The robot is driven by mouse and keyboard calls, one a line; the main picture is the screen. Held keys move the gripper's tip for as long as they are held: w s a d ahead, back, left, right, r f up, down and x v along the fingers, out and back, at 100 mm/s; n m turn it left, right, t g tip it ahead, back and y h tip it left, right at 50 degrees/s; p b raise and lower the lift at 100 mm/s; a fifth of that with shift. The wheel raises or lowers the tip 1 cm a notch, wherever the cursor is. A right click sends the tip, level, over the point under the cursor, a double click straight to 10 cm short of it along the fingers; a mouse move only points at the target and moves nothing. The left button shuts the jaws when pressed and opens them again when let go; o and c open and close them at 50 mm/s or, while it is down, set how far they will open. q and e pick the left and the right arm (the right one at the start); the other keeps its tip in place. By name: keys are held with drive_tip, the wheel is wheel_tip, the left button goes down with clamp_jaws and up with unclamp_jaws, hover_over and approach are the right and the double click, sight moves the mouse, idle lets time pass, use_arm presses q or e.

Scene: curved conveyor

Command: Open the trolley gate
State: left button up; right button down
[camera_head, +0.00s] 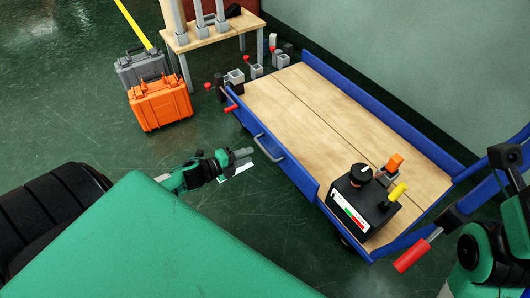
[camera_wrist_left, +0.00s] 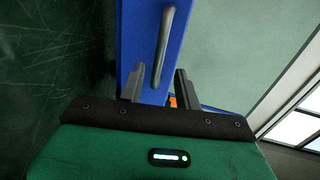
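The trolley (camera_head: 315,100) has a wooden bed and blue side walls. Its gate (camera_head: 292,170) is the blue panel on the near left side, standing upright along the bed edge, apparently closed. The gate carries a grey bar handle (camera_head: 268,147). The handle also shows in the left wrist view (camera_wrist_left: 163,47), on the blue panel ahead of my fingers. My left gripper (camera_head: 247,158) is open and empty, just left of the handle. Its two fingers (camera_wrist_left: 158,87) are apart, with the handle beyond the gap. My right gripper is not in view.
A black box (camera_head: 350,207) with a knob and coloured parts sits at the trolley's near end. Red-tipped levers (camera_head: 231,108) (camera_head: 411,255) stick out at the corners. Orange (camera_head: 160,104) and grey (camera_head: 140,68) cases stand left of a wooden table (camera_head: 208,36).

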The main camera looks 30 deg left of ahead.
sight(264, 148)
use_arm(q)
drive_tip(key=b+x, duration=0.3)
drive_tip(key=x, duration=0.5)
drive_tip(key=shift+w, duration=0.15)
clamp_jaws()
